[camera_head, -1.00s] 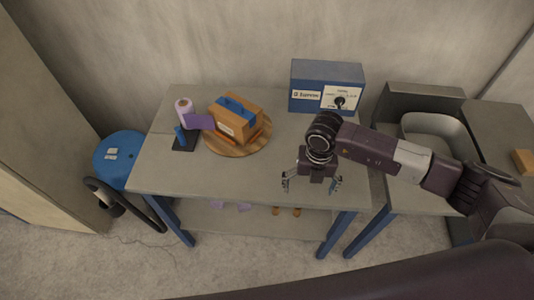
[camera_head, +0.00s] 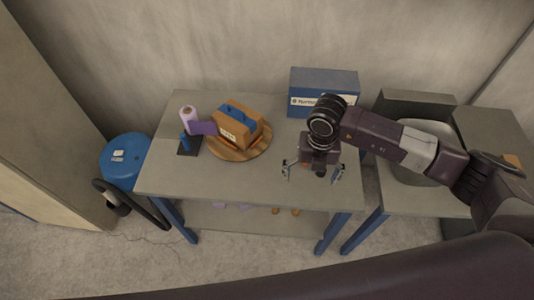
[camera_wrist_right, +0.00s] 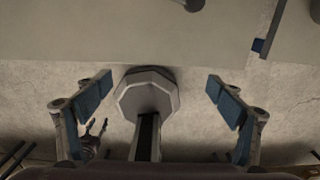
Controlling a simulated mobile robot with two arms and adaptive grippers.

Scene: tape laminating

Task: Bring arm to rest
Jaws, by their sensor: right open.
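My right gripper (camera_head: 313,172) is open and empty above the right front part of the grey table (camera_head: 250,185), its fingers pointing down. In the right wrist view, its two blue-padded fingers (camera_wrist_right: 160,102) stand wide apart with nothing held between them. My right arm comes in from the right over the white-lined bin and side table. My left gripper is not in view.
A round wooden board (camera_head: 226,153) holds a brown box (camera_head: 237,125) with blue tape on top. A tape dispenser (camera_head: 190,135) stands left of it. A blue stool (camera_head: 124,160) is on the left.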

